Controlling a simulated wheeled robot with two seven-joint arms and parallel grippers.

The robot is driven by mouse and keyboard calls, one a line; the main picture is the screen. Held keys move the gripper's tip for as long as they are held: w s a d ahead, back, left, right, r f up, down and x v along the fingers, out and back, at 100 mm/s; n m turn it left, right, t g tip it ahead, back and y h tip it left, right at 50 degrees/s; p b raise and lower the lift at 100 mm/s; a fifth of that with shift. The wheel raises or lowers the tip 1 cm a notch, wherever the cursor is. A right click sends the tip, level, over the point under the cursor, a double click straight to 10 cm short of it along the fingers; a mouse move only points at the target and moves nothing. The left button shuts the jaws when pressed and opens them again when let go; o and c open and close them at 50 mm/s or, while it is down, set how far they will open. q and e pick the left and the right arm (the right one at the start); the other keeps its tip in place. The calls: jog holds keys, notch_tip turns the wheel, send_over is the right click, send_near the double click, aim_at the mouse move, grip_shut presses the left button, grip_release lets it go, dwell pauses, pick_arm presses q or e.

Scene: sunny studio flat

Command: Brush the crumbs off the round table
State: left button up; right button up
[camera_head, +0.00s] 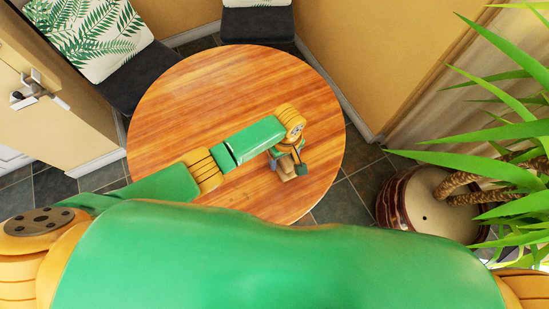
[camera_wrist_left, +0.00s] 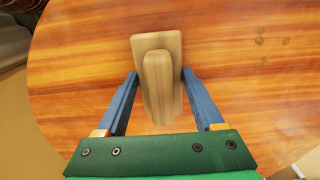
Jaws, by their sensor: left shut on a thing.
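The round wooden table (camera_head: 185,115) fills the middle of the head view, and its orange-brown striped top (camera_wrist_left: 80,50) fills most of the left wrist view. My left gripper (camera_head: 289,167) is over the right part of the table. It is shut on a light wooden brush (camera_wrist_left: 158,85), with a blue finger on each side of it. The brush also shows below the gripper in the head view (camera_head: 286,172). Its bristles are hidden, and I cannot tell whether it touches the table. Several small brown spots (camera_wrist_left: 261,40), perhaps crumbs, show at the upper right of the left wrist view.
A dark chair with a leaf-print cushion (camera_head: 85,35) stands at the upper left, and another dark chair (camera_head: 258,25) behind the table. A potted plant (camera_head: 430,205) stands at the right, its leaves reaching inward. A door (camera_head: 50,105) is at the left.

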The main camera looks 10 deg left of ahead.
pick_arm(q)
jog(key=shift+w+d+f+b, duration=0.1)
jog(key=shift+d+f+b, duration=0.1)
jog(key=shift+d+b, duration=1.35)
jog(key=shift+d+r, duration=0.15)
jog(key=shift+d, duration=0.5)
jog(key=shift+p, duration=0.3)
jog(key=shift+w+a+b, duration=0.65)
jog(key=shift+w+a, duration=0.1)
jog(key=shift+w, duration=0.35)
jog(key=shift+w+a+b, duration=0.45)
jog(key=shift+w+b, duration=0.05)
jog(key=shift+w, duration=0.15)
jog(key=shift+w+a+b, duration=0.4)
jog(key=shift+w+b, duration=0.05)
jog(key=shift+w, duration=0.15)
jog(key=shift+w+a, duration=0.25)
jog(key=shift+w, duration=0.1)
